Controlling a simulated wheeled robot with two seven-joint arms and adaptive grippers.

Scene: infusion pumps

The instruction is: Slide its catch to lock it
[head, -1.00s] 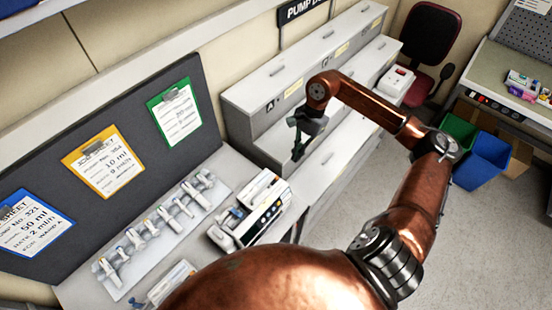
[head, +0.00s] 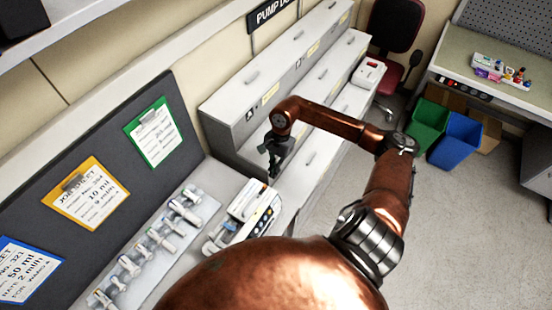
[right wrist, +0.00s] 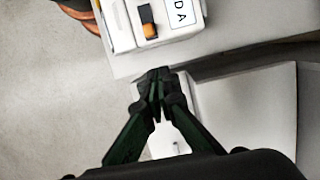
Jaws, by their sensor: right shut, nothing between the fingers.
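A white infusion pump (head: 242,213) with a dark panel of coloured keys lies on the grey bench. In the right wrist view, a white device (right wrist: 122,22), seemingly this pump, shows at the top with an orange-and-black part (right wrist: 148,22) and a label ending in "DA". I cannot tell if the orange part is the catch. My right gripper (head: 272,172) is shut and empty, in the air just beyond the pump, near the drawer units. Its fingertips (right wrist: 157,82) meet below the device in the right wrist view, apparently apart from it. My left gripper is out of view.
A rack of several syringes (head: 150,245) lies left of the pump. Grey stepped drawer units (head: 225,110) stand behind the gripper, with a white-and-red device (head: 368,72) at their far end. A green bin (head: 428,125) and blue bin (head: 460,140) stand right. Floor between is clear.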

